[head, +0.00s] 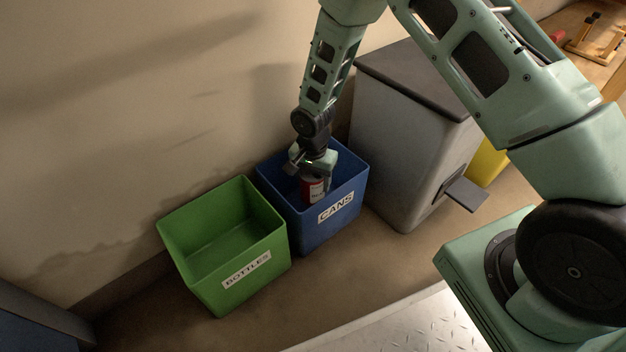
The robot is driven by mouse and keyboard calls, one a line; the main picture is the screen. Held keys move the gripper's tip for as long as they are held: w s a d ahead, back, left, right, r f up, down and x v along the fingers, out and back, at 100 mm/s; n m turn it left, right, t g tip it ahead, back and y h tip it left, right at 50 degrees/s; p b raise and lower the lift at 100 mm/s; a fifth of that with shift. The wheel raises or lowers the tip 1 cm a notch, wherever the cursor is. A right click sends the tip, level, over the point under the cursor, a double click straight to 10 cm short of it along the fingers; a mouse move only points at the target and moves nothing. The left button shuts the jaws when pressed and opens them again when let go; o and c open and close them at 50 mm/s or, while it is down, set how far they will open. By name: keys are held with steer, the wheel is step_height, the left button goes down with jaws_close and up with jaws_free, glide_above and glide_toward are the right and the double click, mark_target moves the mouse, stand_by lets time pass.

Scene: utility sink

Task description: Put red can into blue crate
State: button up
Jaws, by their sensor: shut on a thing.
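The red can (311,190) is held upright or nearly so in my gripper (313,180), over or just inside the mouth of the blue crate (295,222). The crate carries a label reading CANS. My gripper is shut on the can and covers its upper part. I cannot tell exactly how deep the can is below the crate's rim, and the crate's floor is mostly hidden.
An empty green crate (195,285) labelled BOTTLES stands left of the blue crate. A grey pedal bin (395,150) stands close on its right, with a yellow object (487,163) beyond. A wall (130,110) rises behind them.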

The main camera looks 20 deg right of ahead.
steer(key=shift+f, duration=0.4)
steer(key=shift+f, duration=0.2)
steer(key=o, duration=1)
steer(key=shift+o, duration=0.2)
steer(key=shift+r, duration=0.1)
step_height(320, 180, up, 9)
steer(key=p, duration=0.5)
steer(key=shift+f, duration=0.2)
